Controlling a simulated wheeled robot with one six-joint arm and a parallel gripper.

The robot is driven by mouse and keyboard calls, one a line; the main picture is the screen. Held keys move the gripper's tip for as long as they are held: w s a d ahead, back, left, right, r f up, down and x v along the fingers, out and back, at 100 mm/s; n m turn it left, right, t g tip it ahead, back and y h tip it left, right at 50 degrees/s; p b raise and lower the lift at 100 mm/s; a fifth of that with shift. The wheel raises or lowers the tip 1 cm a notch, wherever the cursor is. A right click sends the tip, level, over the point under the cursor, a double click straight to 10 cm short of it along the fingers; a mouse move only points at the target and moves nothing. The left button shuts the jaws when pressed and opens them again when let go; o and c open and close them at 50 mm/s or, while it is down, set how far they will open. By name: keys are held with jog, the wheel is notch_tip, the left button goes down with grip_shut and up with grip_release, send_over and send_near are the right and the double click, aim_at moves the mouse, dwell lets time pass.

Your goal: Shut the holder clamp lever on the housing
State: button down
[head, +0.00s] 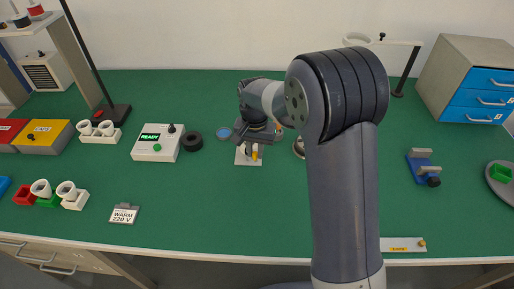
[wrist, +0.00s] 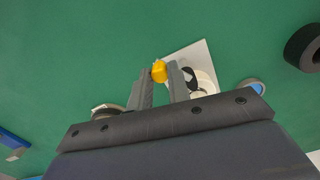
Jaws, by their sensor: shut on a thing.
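The holder (head: 241,160) is a small white plate with a round fixture, under my gripper in the head view. In the wrist view its white base plate (wrist: 203,52) and a round part with a dark centre show beyond and right of the fingers. The yellow clamp lever (wrist: 158,71) sits between my fingertips; its yellow also shows in the head view (head: 254,154). My gripper (wrist: 160,74) is shut on the lever. The fingers hide part of the holder, and I cannot tell the lever's exact angle.
A black ring (head: 192,141) and a blue round dish (head: 224,133) lie left of the holder. A round item (head: 298,148) is partly behind my arm. A blue fixture (head: 424,169) stands right. The green mat's front middle is clear.

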jog(key=shift+a+m, duration=0.15)
jog(key=shift+m, duration=0.25)
jog(key=c, duration=1.3)
grip_release()
jog(key=shift+s, duration=0.1)
jog(key=shift+r, duration=0.1)
notch_tip(320, 180, up, 11)
jog(key=shift+f, duration=0.2)
